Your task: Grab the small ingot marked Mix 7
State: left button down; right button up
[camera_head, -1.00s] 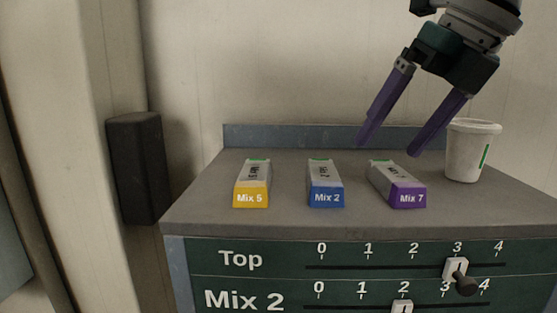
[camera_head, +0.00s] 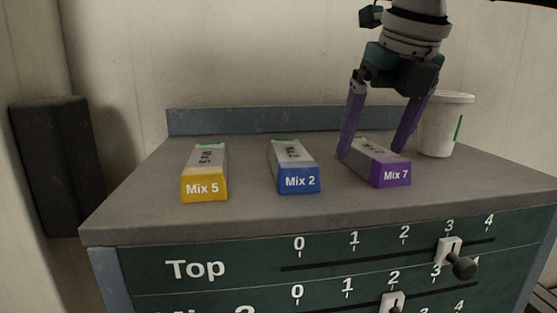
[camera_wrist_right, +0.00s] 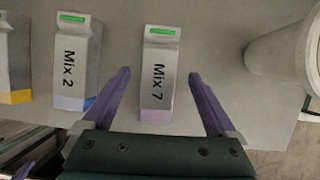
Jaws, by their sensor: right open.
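The small Mix 7 ingot (camera_head: 379,166) has a grey top and a purple front end. It lies on the grey cabinet top at the right of a row of ingots. My right gripper (camera_head: 373,152) is open above it, with its purple fingers pointing down, one at each side. In the right wrist view the Mix 7 ingot (camera_wrist_right: 158,75) lies between the open fingers of the right gripper (camera_wrist_right: 160,75), with a gap on both sides. No contact shows. My left gripper is not in view.
The blue-ended Mix 2 ingot (camera_head: 294,168) and the yellow-ended Mix 5 ingot (camera_head: 205,175) lie to the left. A white cup (camera_head: 443,125) stands close behind the right finger. The cabinet top (camera_head: 240,215) has a raised back edge. Slider knobs (camera_head: 463,266) stick out of the front panel.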

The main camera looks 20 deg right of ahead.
jog(key=shift+w+f, duration=0.1)
jog(key=shift+f, duration=0.05)
jog(key=shift+a, duration=0.1)
grip_shut()
dwell(0.6)
